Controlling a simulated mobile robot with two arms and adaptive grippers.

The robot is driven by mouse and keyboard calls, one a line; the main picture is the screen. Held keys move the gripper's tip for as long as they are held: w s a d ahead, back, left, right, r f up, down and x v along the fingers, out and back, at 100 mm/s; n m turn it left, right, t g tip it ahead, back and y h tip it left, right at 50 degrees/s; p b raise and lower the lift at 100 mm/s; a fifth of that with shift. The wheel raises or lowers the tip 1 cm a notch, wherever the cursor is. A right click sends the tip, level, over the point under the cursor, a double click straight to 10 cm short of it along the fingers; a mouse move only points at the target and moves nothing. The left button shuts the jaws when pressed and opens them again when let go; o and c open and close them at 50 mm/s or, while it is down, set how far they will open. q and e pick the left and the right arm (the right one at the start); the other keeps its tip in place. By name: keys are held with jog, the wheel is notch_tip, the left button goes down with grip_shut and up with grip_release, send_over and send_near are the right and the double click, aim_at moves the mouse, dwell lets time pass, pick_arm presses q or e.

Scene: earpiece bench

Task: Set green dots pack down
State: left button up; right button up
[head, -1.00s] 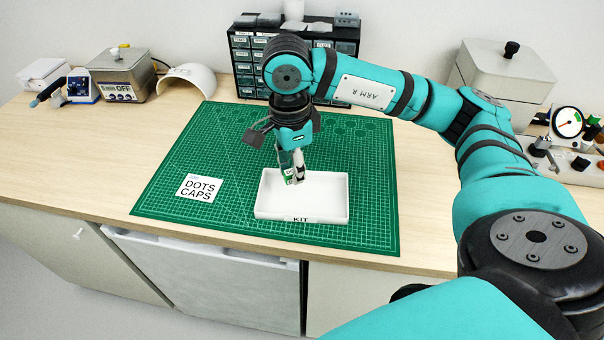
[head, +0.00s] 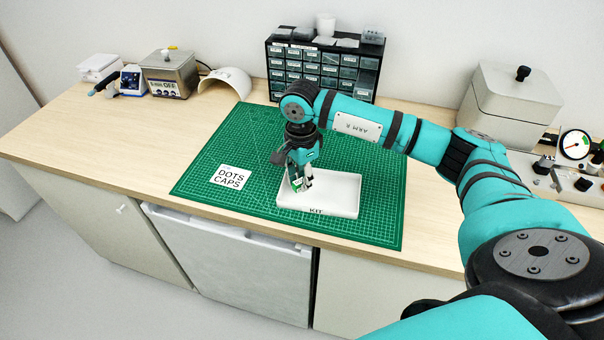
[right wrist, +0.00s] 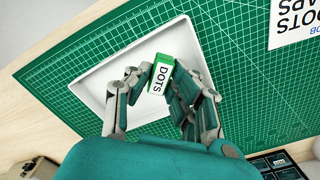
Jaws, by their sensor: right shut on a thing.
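The green dots pack (head: 296,184) is a small green packet with a white label; the label reads DOTS in the right wrist view (right wrist: 161,75). My right gripper (head: 300,180) is shut on it, with a finger on either side in the right wrist view (right wrist: 160,88). The pack is over the left part of the white KIT tray (head: 340,190). I cannot tell whether its lower end touches the tray floor. The tray, which also shows in the right wrist view (right wrist: 103,82), looks otherwise empty. My left gripper is not in view.
The tray lies on a green cutting mat (head: 225,150). A white DOTS CAPS card (head: 231,177) lies left of it. A drawer cabinet (head: 322,70) stands behind. The mat's left part is clear around the card.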

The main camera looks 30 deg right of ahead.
jog(key=shift+w+d+f, duration=0.1)
jog(key=shift+w+d, duration=0.3)
jog(key=shift+w, duration=0.2)
jog(key=shift+w+d+f, duration=0.1)
jog(key=shift+w+d, duration=0.25)
jog(key=shift+w, duration=0.25)
notch_tip(320, 180, down, 3)
jog(key=shift+s+r+p, duration=0.1)
jog(key=shift+r+p, duration=0.05)
jog(key=shift+p, duration=0.95)
jog(key=shift+f, duration=0.3)
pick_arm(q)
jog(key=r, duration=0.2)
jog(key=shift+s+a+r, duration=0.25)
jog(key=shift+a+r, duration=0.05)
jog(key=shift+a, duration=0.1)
pick_arm(e)
jog(key=shift+f, duration=0.1)
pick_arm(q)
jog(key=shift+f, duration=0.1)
pick_arm(e)
jog(key=shift+f+b, duration=0.2)
jog(key=shift+b, duration=0.1)
jog(key=o, duration=0.8)
jog(key=shift+r, duration=0.1)
jog(key=shift+o, duration=0.2)
